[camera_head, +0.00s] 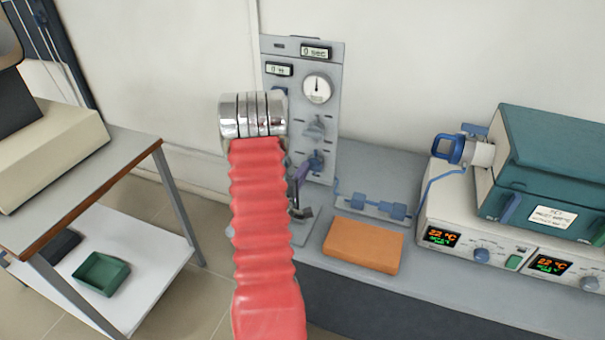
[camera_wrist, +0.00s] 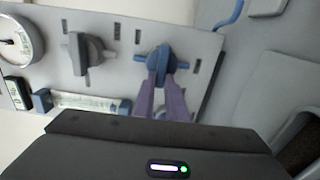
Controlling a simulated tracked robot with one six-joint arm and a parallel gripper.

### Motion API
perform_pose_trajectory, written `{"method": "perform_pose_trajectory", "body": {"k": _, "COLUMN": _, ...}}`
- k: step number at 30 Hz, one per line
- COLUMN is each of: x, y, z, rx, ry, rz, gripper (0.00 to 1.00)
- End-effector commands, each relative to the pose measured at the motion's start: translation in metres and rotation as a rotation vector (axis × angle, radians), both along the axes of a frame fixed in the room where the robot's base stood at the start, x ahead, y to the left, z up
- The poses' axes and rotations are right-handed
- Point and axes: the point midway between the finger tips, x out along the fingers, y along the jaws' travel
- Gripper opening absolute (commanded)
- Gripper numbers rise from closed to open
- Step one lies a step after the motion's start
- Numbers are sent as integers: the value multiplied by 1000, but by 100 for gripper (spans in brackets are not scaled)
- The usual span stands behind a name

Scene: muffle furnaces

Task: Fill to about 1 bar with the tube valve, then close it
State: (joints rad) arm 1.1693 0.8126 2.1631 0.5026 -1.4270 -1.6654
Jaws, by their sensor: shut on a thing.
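The grey valve panel (camera_head: 273,56) stands against the wall and carries a round pressure gauge (camera_head: 317,88), a grey knob (camera_head: 316,127) and a lower blue knob (camera_head: 317,161). My gripper (camera_head: 303,171) has purple fingers at the blue knob. The wrist view shows the panel turned sideways, with the gauge (camera_wrist: 18,42) at the left, the grey knob (camera_wrist: 86,53) in the middle and the blue knob (camera_wrist: 157,60) between my fingertips (camera_wrist: 160,80). My gripper is shut on the blue knob. The gauge needle points roughly straight up in the head view; its scale is too small to read.
An orange block (camera_head: 363,245) lies on the bench right of the panel. Blue tubing and fittings (camera_head: 372,205) lie behind it. A furnace (camera_head: 553,165) with two displays stands at the right. A side table (camera_head: 140,145) with a green tray (camera_head: 101,273) below is at the left.

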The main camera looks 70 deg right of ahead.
Motion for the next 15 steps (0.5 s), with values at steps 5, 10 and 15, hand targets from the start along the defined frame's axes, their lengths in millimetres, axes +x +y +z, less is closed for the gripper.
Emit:
{"method": "perform_pose_trajectory", "body": {"k": 5, "x": 4, "y": 1, "z": -2, "rx": 5, "ry": 2, "rz": 10, "gripper": 20}}
{"method": "perform_pose_trajectory", "body": {"k": 10, "x": 2, "y": 1, "z": -2, "rx": 4, "ry": 1, "rz": 6, "gripper": 30}}
{"method": "perform_pose_trajectory", "body": {"k": 15, "x": 1, "y": 0, "z": -1, "rx": 3, "ry": 1, "rz": 4, "gripper": 30}}
